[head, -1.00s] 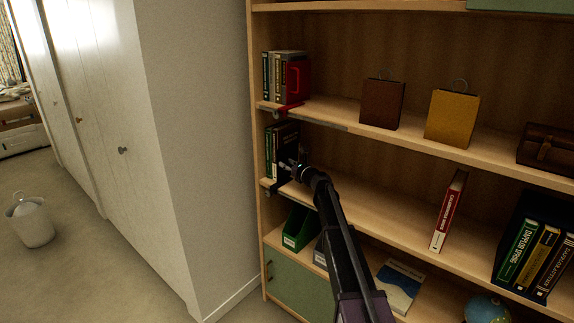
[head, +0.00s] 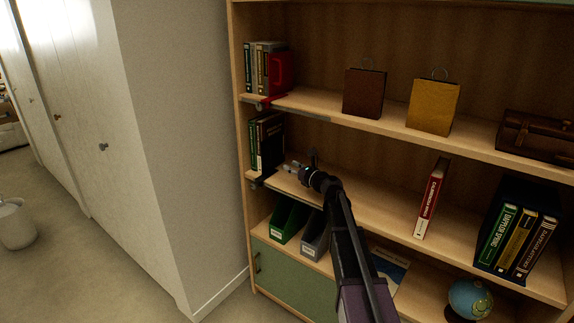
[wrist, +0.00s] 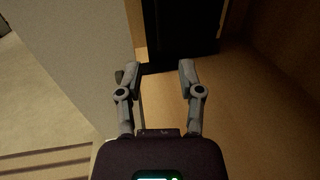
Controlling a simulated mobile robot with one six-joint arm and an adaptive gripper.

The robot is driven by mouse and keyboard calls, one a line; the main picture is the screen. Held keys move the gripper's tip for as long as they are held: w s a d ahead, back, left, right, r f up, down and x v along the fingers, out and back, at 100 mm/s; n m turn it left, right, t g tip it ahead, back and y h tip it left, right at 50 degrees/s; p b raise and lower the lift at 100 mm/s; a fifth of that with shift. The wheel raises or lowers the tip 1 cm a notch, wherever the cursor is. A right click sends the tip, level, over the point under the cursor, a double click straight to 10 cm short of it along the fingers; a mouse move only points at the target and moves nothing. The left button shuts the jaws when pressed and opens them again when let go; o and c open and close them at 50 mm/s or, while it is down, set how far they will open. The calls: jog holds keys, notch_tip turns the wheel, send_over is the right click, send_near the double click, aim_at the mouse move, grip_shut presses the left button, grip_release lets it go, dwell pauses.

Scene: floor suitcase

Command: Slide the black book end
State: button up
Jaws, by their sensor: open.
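The black book end (head: 272,152) stands upright on the middle shelf at its left end, against the right side of a short row of books (head: 255,143). In the wrist view the black book end (wrist: 180,28) is a dark upright shape just beyond my fingertips. My gripper (head: 287,167) is over the middle shelf, to the right of the book end. Its two fingers are spread with nothing between them in the wrist view (wrist: 160,68). I cannot tell whether a fingertip touches the book end.
A red book end (head: 281,75) with books is on the shelf above, beside two bags (head: 364,93). A red book (head: 430,200) leans further right on the middle shelf; bare shelf lies between. Magazine files (head: 290,222) and a globe (head: 470,298) are below.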

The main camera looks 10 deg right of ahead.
jog(key=shift+s+d, duration=0.1)
dwell(0.3)
jog(key=s+a+f+n+g+h, duration=0.1)
jog(key=s+a+f+n+g, duration=0.25)
jog(key=s+f+n, duration=0.4)
jog(key=s+a+f+n+g+h, duration=0.1)
jog(key=s+a+f+n+g, duration=0.3)
jog(key=s+n, duration=0.6)
jog(key=s+d+f+n+g+h, duration=0.3)
jog(key=s+d+f+n+h, duration=0.15)
jog(key=s, duration=0.55)
jog(key=s+d+f+n+g+h, duration=0.35)
jog(key=s+n, duration=0.25)
jog(key=s, duration=0.4)
notch_tip(320, 180, up, 21)
jog(key=s+n+g+p, duration=0.1)
jog(key=p, duration=1.9)
jog(key=shift+s+d, duration=0.25)
